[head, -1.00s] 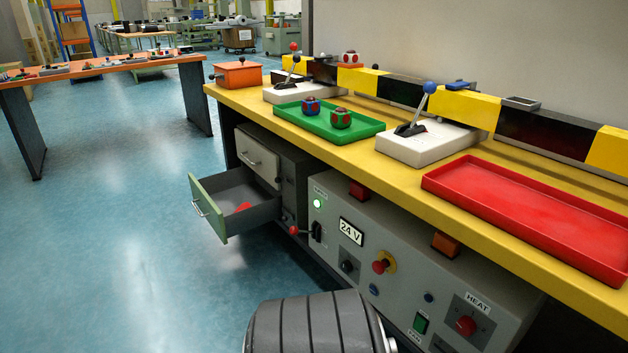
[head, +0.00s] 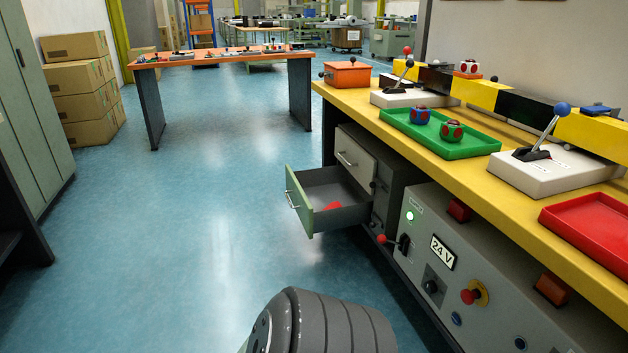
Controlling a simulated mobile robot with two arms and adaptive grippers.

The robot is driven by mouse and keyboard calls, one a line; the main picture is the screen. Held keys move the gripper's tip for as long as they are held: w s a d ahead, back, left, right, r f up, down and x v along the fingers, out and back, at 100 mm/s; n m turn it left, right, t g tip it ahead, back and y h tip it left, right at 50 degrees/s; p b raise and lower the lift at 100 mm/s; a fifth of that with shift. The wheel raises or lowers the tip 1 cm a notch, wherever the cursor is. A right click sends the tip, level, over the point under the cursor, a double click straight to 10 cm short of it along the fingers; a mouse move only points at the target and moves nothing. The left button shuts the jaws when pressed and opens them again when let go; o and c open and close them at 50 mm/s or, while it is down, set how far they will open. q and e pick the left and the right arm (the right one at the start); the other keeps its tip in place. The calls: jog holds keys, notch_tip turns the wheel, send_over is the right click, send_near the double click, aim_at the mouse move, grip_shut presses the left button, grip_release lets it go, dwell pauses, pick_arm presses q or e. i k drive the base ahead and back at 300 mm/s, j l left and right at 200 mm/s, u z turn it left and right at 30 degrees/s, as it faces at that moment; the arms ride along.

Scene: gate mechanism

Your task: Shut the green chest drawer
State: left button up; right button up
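The green-fronted chest drawer (head: 300,203) is pulled out from the grey chest (head: 398,185) under the yellow workbench. Its front has a pale bar handle, and a red item (head: 333,206) lies inside. A closed drawer with a light front (head: 357,165) sits above it. A dark ribbed part of my own arm shows at the bottom centre, well in front of the drawer and apart from it. Neither gripper is in view.
The yellow bench (head: 470,165) carries a green tray (head: 470,152), a red tray (head: 590,232) and levers. A red-knobbed lever (head: 383,239) juts out beside the chest, near the 24 V panel (head: 442,252). Blue floor (head: 200,230) left of the drawer is clear.

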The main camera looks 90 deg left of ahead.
aim_at(310, 191)
jog(key=u, duration=2.2)
jog(key=l+u, duration=0.75)
jog(key=u, duration=0.15)
